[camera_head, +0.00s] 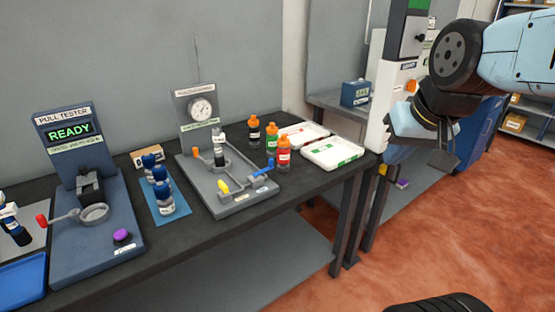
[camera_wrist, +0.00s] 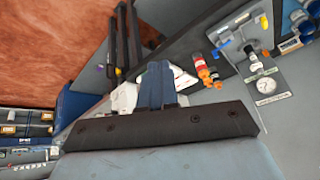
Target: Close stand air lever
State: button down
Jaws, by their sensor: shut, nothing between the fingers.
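The grey stand (camera_head: 241,202) lies on the dark workbench, with a round gauge (camera_head: 201,109) on a panel behind it. I cannot tell from labels which one is the air lever. My gripper (camera_head: 444,158) hangs at the upper right, well away from the stand, shut and empty. In the wrist view, my gripper (camera_wrist: 156,82) points toward the bench, and the stand (camera_wrist: 238,32) shows at upper right.
Several orange-capped bottles (camera_head: 271,139) and two white trays (camera_head: 333,152) stand right of the stand. Blue-capped bottles (camera_head: 162,190) and the pull tester (camera_head: 69,130) reading READY are left. A white post (camera_head: 388,100) is near my gripper. Open floor lies in front.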

jog(key=w+a+f+m, duration=0.2)
jog(key=w+a+f, duration=0.2)
jog(key=w, duration=0.4)
jog(key=w+a+f+m+t, duration=0.1)
jog(key=w+a+f+m, duration=0.1)
jog(key=w+a+f, duration=0.2)
jog(key=w+a+f+m+y, duration=0.1)
jog(key=w+a+f, duration=0.4)
jog(key=w, duration=0.7)
jog(key=shift+a+m, duration=0.4)
jog(key=shift+a, duration=0.85)
jog(key=x, duration=0.7)
jog(key=shift+w+f, duration=0.25)
jog(key=shift+w, duration=0.05)
dwell(0.8)
jog(key=shift+x, duration=1.25)
jog(key=shift+w+a, duration=0.6)
jog(key=shift+a, duration=0.2)
jog(key=shift+w+a, duration=0.6)
jog(key=shift+a, duration=0.15)
jog(key=shift+w, duration=0.1)
